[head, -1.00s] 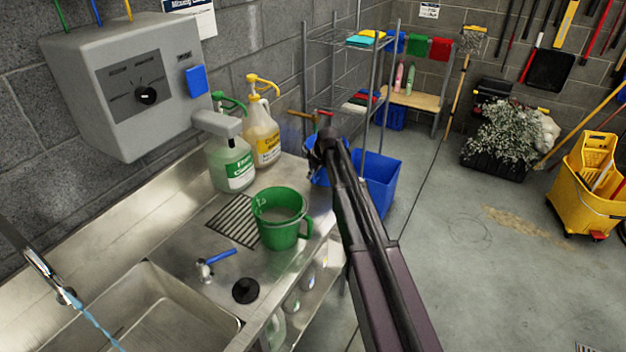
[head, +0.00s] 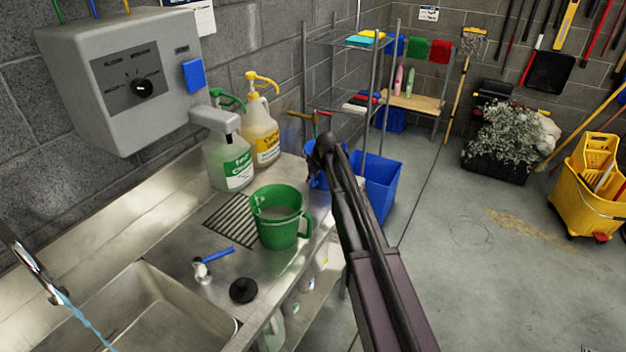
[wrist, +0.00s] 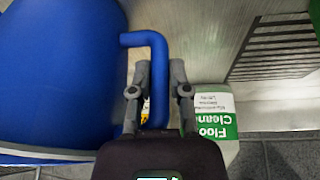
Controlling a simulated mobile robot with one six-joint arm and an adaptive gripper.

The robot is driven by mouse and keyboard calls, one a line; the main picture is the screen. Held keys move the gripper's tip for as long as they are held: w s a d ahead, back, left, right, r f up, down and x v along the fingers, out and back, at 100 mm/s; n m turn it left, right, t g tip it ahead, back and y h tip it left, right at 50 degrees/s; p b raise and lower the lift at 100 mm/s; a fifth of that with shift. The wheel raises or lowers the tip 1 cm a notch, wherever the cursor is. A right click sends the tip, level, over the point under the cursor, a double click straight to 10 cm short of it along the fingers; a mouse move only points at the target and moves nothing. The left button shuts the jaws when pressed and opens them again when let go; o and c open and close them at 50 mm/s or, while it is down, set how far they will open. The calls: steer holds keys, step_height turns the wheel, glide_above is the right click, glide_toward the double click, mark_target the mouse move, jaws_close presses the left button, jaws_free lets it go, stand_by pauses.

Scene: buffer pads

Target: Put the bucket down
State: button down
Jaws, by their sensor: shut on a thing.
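The blue bucket (wrist: 60,65) fills the left of the wrist view, with its squared blue handle (wrist: 148,38) reaching right. My gripper (wrist: 160,72) is shut on that handle, one finger on each side. In the head view the bucket (head: 320,183) is mostly hidden behind the end of my arm, at the far right end of the steel sink counter (head: 185,228). The bucket's underside is hidden, so I cannot tell whether it touches the counter.
A green jug (head: 278,217) stands on the counter beside the drain grate (head: 230,219). Green-label (head: 229,160) and yellow-label (head: 261,135) cleaner bottles stand by the wall. A blue bin (head: 377,188) is beyond the counter.

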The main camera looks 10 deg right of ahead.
steer(key=shift+f, duration=0.1)
steer(key=c, duration=0.6)
jaws_free()
steer(key=p+v, duration=1.1)
steer(key=v, duration=0.1)
stand_by(0.4)
steer(key=shift+s, duration=0.1)
stand_by(0.4)
steer(key=s+d+m+g+h, duration=0.1)
steer(key=s+m, duration=0.2)
steer(key=s, duration=0.7)
steer(key=s+d+m+g+h, duration=0.1)
steer(key=s+m, duration=0.2)
steer(key=s, duration=0.8)
steer(key=s+d+f+m+g, duration=0.1)
steer(key=s+m, duration=0.1)
steer(key=s, duration=0.9)
steer(key=shift+s+d+f+m+g+h, duration=0.1)
steer(key=shift+s+d+m+g+h, duration=0.2)
steer(key=shift+d+m+h, duration=0.1)
